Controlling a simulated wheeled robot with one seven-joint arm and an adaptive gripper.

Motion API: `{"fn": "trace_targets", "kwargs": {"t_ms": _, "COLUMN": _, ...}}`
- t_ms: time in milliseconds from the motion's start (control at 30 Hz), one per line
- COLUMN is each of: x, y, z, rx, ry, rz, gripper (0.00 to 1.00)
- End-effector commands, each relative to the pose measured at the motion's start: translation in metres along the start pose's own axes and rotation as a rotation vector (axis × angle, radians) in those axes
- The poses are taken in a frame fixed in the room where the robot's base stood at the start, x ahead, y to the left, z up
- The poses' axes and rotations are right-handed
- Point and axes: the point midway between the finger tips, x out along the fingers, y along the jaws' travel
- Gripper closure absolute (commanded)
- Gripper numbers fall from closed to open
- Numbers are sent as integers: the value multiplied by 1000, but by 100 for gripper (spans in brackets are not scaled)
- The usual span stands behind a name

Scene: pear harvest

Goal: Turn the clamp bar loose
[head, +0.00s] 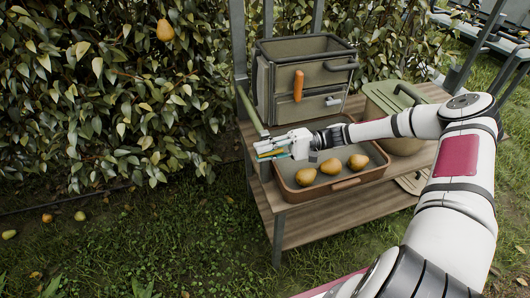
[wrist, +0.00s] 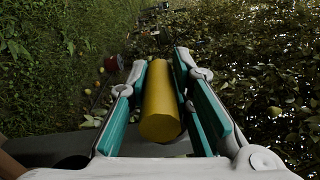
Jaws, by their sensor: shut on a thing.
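The clamp bar shows as an olive-green bar (head: 250,108) that slants down at the left front of the wooden stand. My gripper (head: 268,151) is at its lower end, just left of the tray. In the wrist view, the teal fingers of my gripper (wrist: 160,103) lie on both sides of a yellow cylindrical grip (wrist: 160,112) and are shut on it. The grip's round end faces the camera. The joint between the grip and the green bar is hidden behind my gripper.
A brown-rimmed tray (head: 347,184) with three pears (head: 331,166) sits beside my gripper on the stand (head: 330,210). Leafy hedge (head: 110,90) fills the left; grass is open in front.

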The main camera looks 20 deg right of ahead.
Motion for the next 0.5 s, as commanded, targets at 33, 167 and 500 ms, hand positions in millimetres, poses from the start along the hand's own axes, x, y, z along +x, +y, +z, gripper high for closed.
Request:
{"fn": "trace_targets", "kwargs": {"t_ms": 33, "x": -1, "y": 3, "z": 0, "rx": 5, "ry": 2, "rz": 3, "gripper": 100}}
{"fn": "trace_targets", "kwargs": {"t_ms": 167, "x": -1, "y": 3, "z": 0, "rx": 6, "ry": 2, "rz": 3, "gripper": 100}}
{"fn": "trace_targets", "kwargs": {"t_ms": 500, "x": 0, "y": 2, "z": 0, "rx": 3, "ry": 1, "rz": 2, "gripper": 60}}
